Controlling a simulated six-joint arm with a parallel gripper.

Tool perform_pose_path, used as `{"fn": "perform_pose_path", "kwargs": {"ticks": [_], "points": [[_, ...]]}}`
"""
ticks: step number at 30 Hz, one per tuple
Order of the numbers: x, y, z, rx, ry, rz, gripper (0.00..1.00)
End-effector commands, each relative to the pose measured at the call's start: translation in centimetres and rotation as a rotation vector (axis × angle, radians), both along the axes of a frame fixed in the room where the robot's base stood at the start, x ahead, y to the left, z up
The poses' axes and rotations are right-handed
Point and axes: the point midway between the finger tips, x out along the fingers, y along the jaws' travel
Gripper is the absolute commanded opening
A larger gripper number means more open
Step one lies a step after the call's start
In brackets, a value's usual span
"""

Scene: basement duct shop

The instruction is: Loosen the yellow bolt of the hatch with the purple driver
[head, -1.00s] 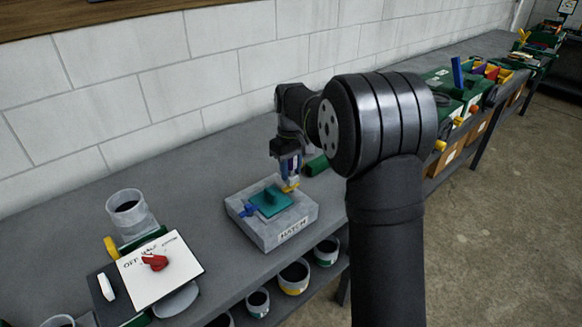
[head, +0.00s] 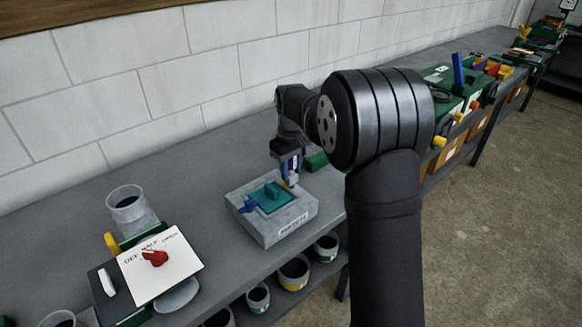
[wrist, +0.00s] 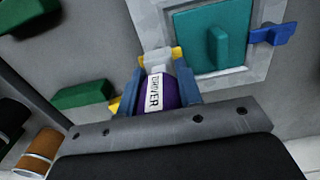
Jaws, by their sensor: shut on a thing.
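My gripper (wrist: 160,92) is shut on the purple driver (wrist: 172,92), whose white label faces the wrist camera. In the head view my gripper (head: 289,168) points down at the back right corner of the grey hatch box (head: 285,228). The hatch has a teal plate (head: 270,199) with an upright handle and a blue latch (head: 247,205) on its left. The yellow bolt (wrist: 177,53) shows in part at the driver's pale tip, beside the teal plate. The driver hides much of it, so I cannot tell how well they are engaged.
A green block (head: 316,161) lies on the bench just behind the box. A white panel with a red knob (head: 154,257) stands at the left, next to a grey cup (head: 127,204). Several pots (head: 293,272) sit on the shelf below. Bins (head: 470,85) fill the right.

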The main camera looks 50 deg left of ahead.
Motion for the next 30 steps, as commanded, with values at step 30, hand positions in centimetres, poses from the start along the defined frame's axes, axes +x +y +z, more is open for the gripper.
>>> {"fn": "perform_pose_path", "kwargs": {"ticks": [30], "points": [[0.08,0.04,0.03,0.001,0.0,0.376,0.1]]}}
